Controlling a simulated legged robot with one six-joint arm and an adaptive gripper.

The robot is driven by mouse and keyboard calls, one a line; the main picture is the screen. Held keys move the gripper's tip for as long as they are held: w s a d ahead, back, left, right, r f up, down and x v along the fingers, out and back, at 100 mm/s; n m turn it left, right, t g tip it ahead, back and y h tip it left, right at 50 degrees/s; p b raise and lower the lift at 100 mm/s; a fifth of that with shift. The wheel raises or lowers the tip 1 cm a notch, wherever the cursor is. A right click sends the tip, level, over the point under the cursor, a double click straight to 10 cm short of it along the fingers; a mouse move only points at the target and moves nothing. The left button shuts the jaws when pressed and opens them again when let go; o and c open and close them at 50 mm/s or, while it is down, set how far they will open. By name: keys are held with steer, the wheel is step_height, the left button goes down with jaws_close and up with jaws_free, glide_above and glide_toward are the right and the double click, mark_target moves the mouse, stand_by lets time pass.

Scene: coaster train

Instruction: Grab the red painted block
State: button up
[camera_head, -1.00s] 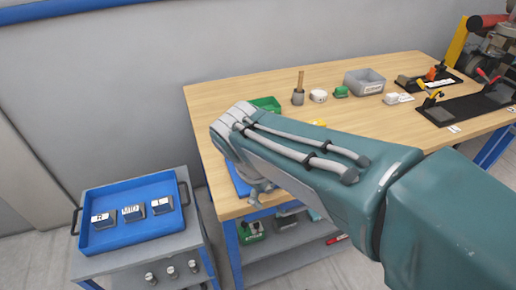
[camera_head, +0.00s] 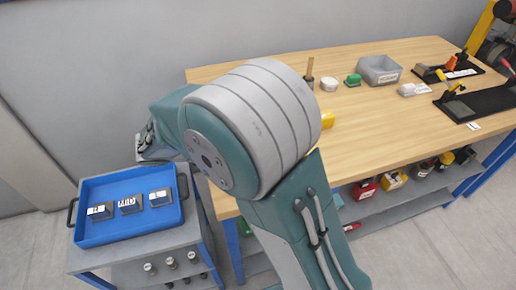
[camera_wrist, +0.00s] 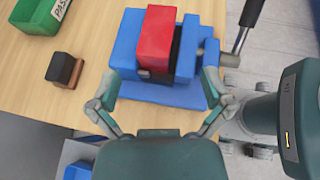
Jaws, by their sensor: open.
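The red painted block (camera_wrist: 156,38) stands in a blue vise (camera_wrist: 185,85) on the wooden table in the wrist view. A dark gap shows along its right side. My gripper (camera_wrist: 160,98) is open and empty, its two fingers spread at the near side of the vise, apart from the block. In the head view my gripper (camera_head: 147,142) shows only partly at the left, past my arm. My arm hides the vise and the red block there.
A black and brown block (camera_wrist: 64,70) and a green bin (camera_wrist: 40,15) lie left of the vise. A blue tray (camera_head: 95,236) with three labelled blocks stands on a cart. A grey bin (camera_head: 378,69) and several fixtures occupy the table's right part.

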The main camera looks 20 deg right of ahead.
steer(key=shift+x, duration=1.15)
steer(key=x, duration=0.6)
steer(key=shift+w+d+r, duration=0.15)
steer(key=shift+d, duration=0.05)
steer(key=shift+a, duration=0.1)
jaws_close()
